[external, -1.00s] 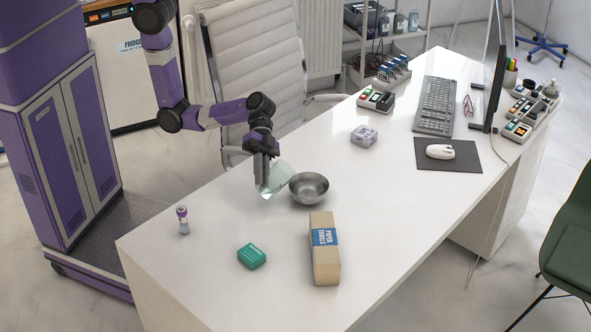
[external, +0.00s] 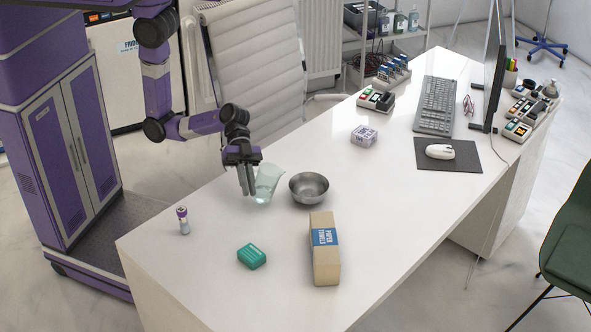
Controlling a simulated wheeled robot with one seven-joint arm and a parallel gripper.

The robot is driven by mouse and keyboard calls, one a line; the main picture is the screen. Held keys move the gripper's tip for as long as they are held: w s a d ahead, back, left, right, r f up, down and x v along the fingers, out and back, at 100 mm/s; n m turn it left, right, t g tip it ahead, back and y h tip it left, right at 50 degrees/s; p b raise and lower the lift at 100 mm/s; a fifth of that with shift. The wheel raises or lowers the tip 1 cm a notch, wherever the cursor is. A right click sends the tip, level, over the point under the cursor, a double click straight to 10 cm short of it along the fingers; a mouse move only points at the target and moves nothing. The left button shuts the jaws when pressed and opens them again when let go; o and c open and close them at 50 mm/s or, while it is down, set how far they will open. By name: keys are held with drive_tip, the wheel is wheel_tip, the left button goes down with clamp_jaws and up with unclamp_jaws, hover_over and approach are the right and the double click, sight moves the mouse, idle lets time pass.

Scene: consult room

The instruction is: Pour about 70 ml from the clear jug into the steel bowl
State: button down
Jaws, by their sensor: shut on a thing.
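The clear jug (external: 267,182) is at the left of the steel bowl, close to upright, with a gap between them. My gripper (external: 248,190) is shut on the jug at its left side. I cannot tell whether the jug's base touches the desk. The steel bowl (external: 309,188) stands upright on the white desk. The liquid level in the jug and the inside of the bowl are too small to make out.
A paper towel box (external: 324,250) lies in front of the bowl. A teal box (external: 251,256) and a small purple-capped vial (external: 183,220) stand near the front left of the desk (external: 205,275). A small white-purple box (external: 364,135) is behind the bowl.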

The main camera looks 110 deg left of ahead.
drive_tip(key=shift+s+d+f+m+t+y+b, duration=0.25)
drive_tip(key=shift+s+f+m+t+b, duration=0.3)
drive_tip(key=shift+b, duration=0.5)
drive_tip(key=shift+s+d+f+m+t+y+b, duration=0.15)
drive_tip(key=shift+s+d+f+m+t+b, duration=0.15)
drive_tip(key=shift+f+m+b, duration=0.55)
drive_tip(key=shift+r+n, duration=0.2)
drive_tip(key=shift+n, duration=0.1)
idle(0.5)
